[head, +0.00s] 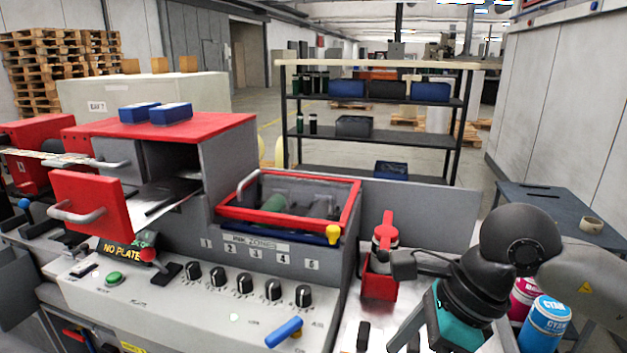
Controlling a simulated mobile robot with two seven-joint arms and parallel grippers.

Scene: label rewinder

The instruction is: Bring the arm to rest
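My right arm comes in from the right edge, bent over the front right of the machine. Its black wrist and my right gripper (398,335) are low in the picture, beside the teal part of the arm. The fingertips are not clear, so I cannot tell whether it is open or shut. My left gripper is not in view.
The grey machine has an open red door (90,204), a red-rimmed bin (290,219), several black knobs and a blue lever (284,332). Cyan (546,322) and magenta (524,296) cans stand close under my arm. A dark table (560,215) with a cup (592,224) is at right.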

